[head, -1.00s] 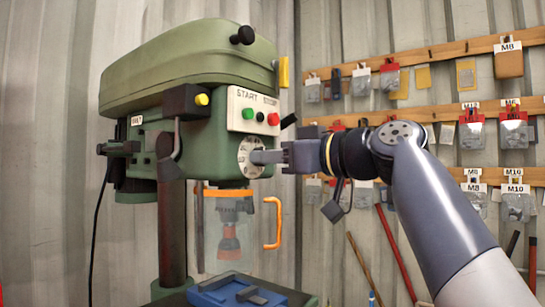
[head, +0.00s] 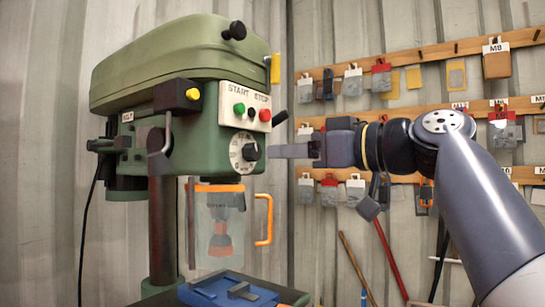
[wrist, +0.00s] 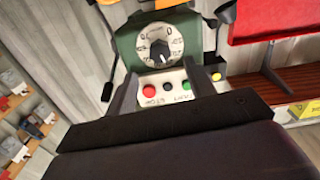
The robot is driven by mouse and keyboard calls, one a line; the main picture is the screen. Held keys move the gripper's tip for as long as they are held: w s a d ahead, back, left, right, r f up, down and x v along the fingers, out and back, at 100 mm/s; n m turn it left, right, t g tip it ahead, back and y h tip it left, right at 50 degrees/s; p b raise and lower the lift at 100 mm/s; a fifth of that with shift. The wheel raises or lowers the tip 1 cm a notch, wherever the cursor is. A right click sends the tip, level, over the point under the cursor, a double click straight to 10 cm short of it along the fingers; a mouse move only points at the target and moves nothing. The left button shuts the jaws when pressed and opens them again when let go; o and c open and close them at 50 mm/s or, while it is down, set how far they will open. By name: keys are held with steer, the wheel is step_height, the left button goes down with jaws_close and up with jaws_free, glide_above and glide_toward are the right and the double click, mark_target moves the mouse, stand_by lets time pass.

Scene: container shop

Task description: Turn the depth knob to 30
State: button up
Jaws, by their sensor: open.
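The depth knob (head: 249,152) is a small black knob on a round pale dial on the green drill press head (head: 170,60). In the wrist view the dark knob (wrist: 159,48) sits at the centre of the dial, with marks and numbers around it. I cannot read for certain which mark it points to. My gripper (head: 272,151) is level with the knob and a short way to its right, apart from it. In the wrist view my gripper (wrist: 160,82) shows two spread fingers with nothing between them.
A panel with a green start button (head: 239,108) and a red stop button (head: 265,115) sits just above the dial. A clear guard with an orange handle (head: 265,220) hangs below. Pegboard rails with hanging packets (head: 352,80) line the wall behind my arm.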

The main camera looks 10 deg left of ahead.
mark_target(257, 151)
steer(key=v, duration=0.4)
steer(key=shift+s+d, duration=0.1)
steer(key=shift+d, duration=0.15)
steer(key=shift+a, duration=0.1)
steer(key=p+x, duration=0.1)
steer(key=x, duration=0.9)
steer(key=shift+a, duration=0.3)
steer(key=shift+d, duration=0.1)
